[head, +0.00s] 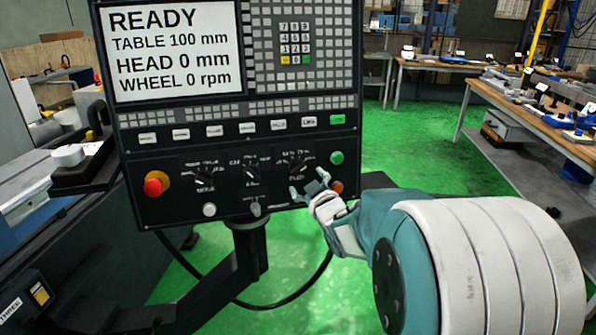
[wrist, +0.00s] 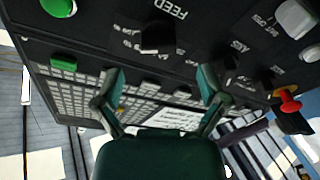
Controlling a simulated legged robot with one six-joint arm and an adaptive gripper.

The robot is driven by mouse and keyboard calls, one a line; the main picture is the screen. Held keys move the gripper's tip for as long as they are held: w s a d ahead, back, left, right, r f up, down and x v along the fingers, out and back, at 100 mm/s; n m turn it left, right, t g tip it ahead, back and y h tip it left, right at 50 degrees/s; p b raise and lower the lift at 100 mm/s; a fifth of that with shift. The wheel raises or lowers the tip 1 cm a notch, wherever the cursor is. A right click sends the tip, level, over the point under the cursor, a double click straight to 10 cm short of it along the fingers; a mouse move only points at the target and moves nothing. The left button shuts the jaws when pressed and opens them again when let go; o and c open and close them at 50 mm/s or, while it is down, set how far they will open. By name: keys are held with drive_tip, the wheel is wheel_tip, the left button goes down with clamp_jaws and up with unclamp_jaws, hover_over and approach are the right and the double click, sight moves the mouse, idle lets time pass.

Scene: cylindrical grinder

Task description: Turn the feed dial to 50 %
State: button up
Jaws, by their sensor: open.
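The feed dial (head: 297,168) is a black knob at the right of a row of three on the control panel, partly behind my gripper in the head view. In the wrist view the feed dial (wrist: 158,38) sits beside the upside-down label FEED. My gripper (head: 309,184) is open and empty, just in front of the panel at the dial's lower right in the head view. In the wrist view my gripper (wrist: 158,82) has its two fingers apart, with the dial beyond and roughly centred between them. I see no contact. The dial's setting is too small to read.
The panel's screen (head: 170,50) reads READY, wheel 0 rpm. Two more dials (head: 250,172) (head: 204,178) sit to the left. A red stop button (head: 154,186) is at far left. Green (head: 337,157) and orange (head: 337,187) buttons flank my gripper closely.

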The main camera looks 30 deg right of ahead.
sight(300, 172)
drive_tip(key=w, duration=0.4)
drive_tip(key=shift+w+d, duration=0.15)
drive_tip(key=shift+w, duration=0.05)
drive_tip(key=shift+w+d, duration=0.25)
drive_tip(key=shift+w, duration=0.3)
drive_tip(key=shift+s+a, duration=0.1)
drive_tip(key=c, duration=1.1)
